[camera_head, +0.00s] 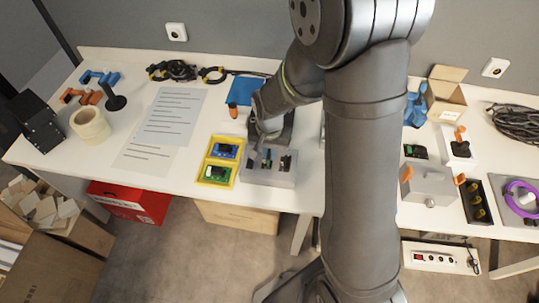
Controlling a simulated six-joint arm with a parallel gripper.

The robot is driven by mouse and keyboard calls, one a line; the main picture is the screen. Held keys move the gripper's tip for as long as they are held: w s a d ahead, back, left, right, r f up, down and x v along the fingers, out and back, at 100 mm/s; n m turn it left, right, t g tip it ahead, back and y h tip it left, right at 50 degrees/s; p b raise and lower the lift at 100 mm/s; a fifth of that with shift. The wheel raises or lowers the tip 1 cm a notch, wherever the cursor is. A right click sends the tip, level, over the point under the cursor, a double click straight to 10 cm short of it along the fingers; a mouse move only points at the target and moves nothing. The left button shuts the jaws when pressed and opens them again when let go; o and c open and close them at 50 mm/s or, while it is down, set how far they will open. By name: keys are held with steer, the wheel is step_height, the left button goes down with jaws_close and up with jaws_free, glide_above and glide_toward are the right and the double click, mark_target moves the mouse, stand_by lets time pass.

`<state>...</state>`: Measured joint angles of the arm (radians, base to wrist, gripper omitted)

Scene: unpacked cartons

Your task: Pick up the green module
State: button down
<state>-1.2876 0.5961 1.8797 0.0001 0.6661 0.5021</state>
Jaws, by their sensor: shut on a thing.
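A green module (215,173) lies in the front compartment of a yellow tray (207,183) on the left table. A blue module (225,151) lies in the compartment behind it. My gripper (261,158) points down just right of the yellow tray, at a grey slotted holder (284,181). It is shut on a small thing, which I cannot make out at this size. Small dark parts with a trace of green (284,163) show in the holder, beside the fingers. My arm hides what lies behind and to the right of the gripper.
Paper sheets (170,117), a tape roll (90,125) and a black box (37,122) occupy the table's left. A blue sheet (244,88) lies behind the gripper. A grey metal box (427,186) and another small green-and-black part (415,152) sit right of my arm.

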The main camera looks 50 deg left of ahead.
mark_target(269, 151)
steer(key=shift+r, duration=0.15)
steer(key=shift+r, duration=0.55)
step_height(269, 151, up, 3)
steer(key=shift+f, duration=0.2)
steer(key=w+d+r, duration=0.7)
steer(key=d, duration=0.2)
steer(key=shift+w, duration=0.3)
steer(key=shift+a, duration=0.1)
